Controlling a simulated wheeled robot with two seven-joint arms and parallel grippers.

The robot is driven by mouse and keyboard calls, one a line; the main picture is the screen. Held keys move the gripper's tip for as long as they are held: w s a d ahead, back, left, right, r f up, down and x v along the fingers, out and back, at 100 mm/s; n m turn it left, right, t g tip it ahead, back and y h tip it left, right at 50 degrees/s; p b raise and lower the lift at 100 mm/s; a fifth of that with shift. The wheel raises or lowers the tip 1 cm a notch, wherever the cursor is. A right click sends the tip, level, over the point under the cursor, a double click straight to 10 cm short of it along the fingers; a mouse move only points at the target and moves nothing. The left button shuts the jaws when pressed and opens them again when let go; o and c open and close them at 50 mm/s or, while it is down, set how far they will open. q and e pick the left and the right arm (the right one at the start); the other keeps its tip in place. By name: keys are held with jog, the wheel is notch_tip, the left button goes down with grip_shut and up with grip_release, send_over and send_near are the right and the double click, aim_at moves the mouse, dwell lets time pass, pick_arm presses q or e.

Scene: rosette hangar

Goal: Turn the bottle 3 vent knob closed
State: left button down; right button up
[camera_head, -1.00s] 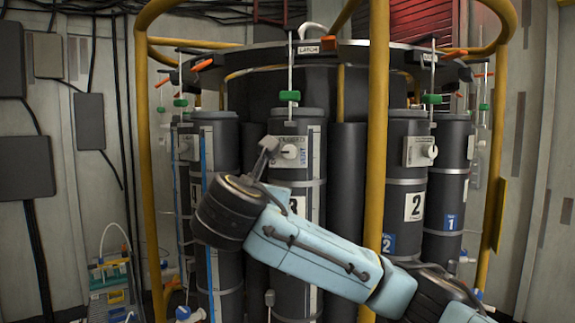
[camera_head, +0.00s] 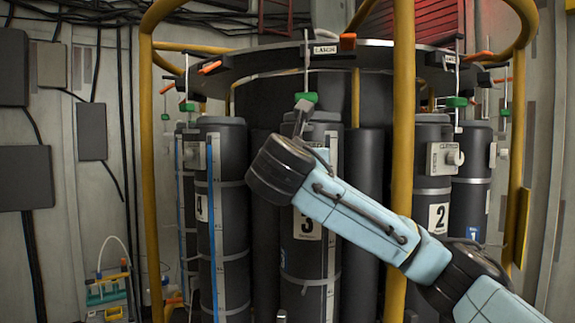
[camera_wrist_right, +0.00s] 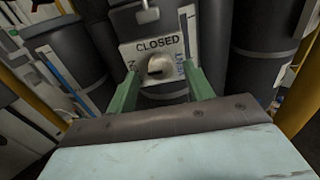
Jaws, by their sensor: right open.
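Bottle 3 (camera_head: 308,255) is a dark upright cylinder with a "3" label, in the middle of the head view. My right arm crosses in front of it and hides its vent panel there. In the right wrist view the white vent panel (camera_wrist_right: 133,52) reads CLOSED above the knob and VENT at its right. The grey vent knob (camera_wrist_right: 160,66) sits below the word CLOSED; its exact pointing is hard to tell. My right gripper (camera_wrist_right: 162,76) is open, with green fingers left and right of the knob; contact cannot be told. My left gripper is not in view.
Bottle 2 (camera_head: 433,215) with its own knob stands to the right, and bottle 4 (camera_head: 220,240) to the left. A yellow post (camera_head: 402,130) rises close to my right arm. A dark round plate with latches (camera_head: 325,58) overhangs the bottles.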

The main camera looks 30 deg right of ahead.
jog(key=shift+x, duration=0.75)
jog(key=shift+s+r, duration=0.1)
jog(key=shift+c, duration=0.4)
jog(key=c, duration=0.9)
